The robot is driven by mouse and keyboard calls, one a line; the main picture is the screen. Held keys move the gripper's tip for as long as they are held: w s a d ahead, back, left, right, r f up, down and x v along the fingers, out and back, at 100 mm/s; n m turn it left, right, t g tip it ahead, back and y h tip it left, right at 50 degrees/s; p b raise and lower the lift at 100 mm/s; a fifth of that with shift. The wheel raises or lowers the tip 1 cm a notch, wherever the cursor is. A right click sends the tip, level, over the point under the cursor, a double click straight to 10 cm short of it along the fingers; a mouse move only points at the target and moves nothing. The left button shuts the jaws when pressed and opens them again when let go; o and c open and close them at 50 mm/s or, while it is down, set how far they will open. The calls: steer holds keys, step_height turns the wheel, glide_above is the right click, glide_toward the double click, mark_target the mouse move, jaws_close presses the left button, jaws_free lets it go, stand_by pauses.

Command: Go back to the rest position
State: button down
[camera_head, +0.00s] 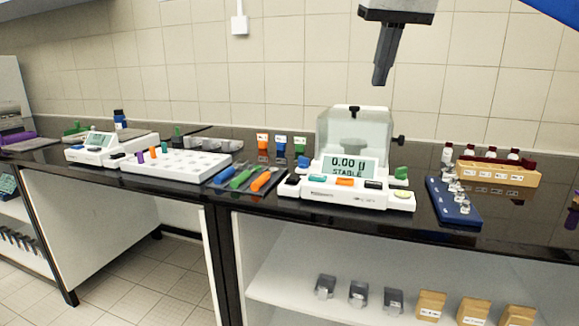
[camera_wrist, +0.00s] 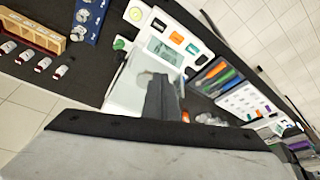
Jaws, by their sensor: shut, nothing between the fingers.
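My gripper (camera_head: 381,76) hangs at the top of the head view, fingers pointing down, above and a little right of the balance. Its fingers are together with nothing between them. It is clear of the bench and of every object. In the wrist view the dark shut fingers (camera_wrist: 160,95) show in front of the balance. The balance (camera_head: 333,195) has a glass draft shield (camera_head: 352,140) and its display reads 0.00 g STABLE. The balance also shows in the wrist view (camera_wrist: 180,40).
Right of the balance are a blue rack with vials (camera_head: 455,212) and a wooden rack (camera_head: 497,172), with red-capped bottles behind. Left are colored tools (camera_head: 243,178), a white tray (camera_head: 175,165) and a second instrument (camera_head: 98,150). Air around my gripper is free; the tiled wall (camera_head: 280,60) is behind.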

steer(key=s+d+f, duration=0.3)
steer(key=s+f, duration=0.5)
steer(key=f, duration=0.7)
steer(key=s+d+f+m, duration=0.1)
steer(key=s+d+f, duration=0.3)
steer(key=s+f, duration=0.4)
steer(key=s+d+f, duration=0.3)
steer(key=s+f, duration=0.5)
steer(key=f, duration=1.4)
steer(key=shift+d+f+m+t+h, duration=0.2)
steer(key=shift+f+m+t+h, duration=0.1)
steer(key=shift+f, duration=0.05)
